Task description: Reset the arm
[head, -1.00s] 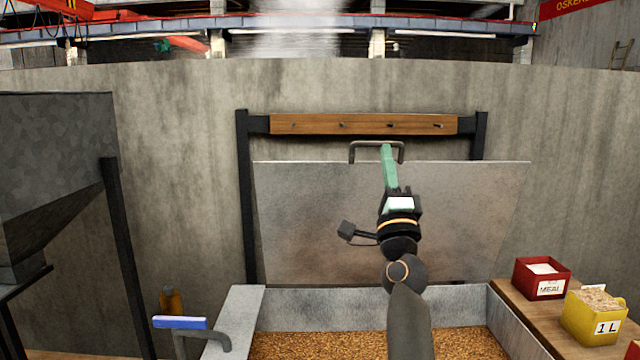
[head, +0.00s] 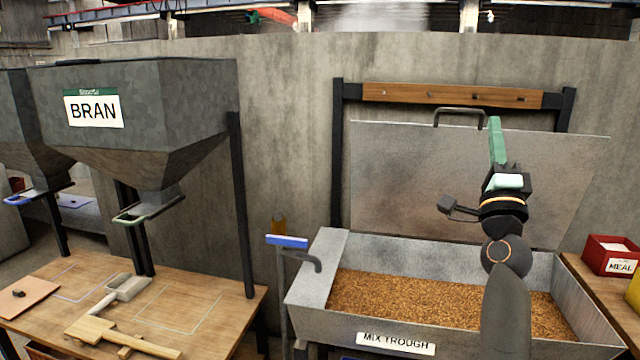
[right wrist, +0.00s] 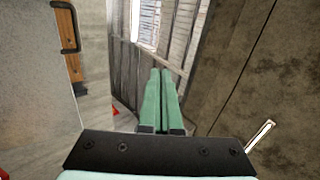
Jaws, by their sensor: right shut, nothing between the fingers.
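My right gripper (head: 495,135) is raised in front of the mix trough's upright lid (head: 420,180) in the head view. Its green fingers point up, close to the right of the lid's grey handle (head: 458,112). In the right wrist view the two fingers (right wrist: 161,100) lie side by side, shut with nothing between them. The same handle shows at the upper left there, apart from the fingers. My left gripper is in neither view.
The mix trough (head: 330,245) holds brown grain. A blue-handled tap (head: 287,242) stands at its left. Left of it is a wooden table (head: 215,285) with a scoop (head: 125,288) and wooden tools under the BRAN hopper (head: 150,115). A red MEAL box (head: 610,250) sits at right.

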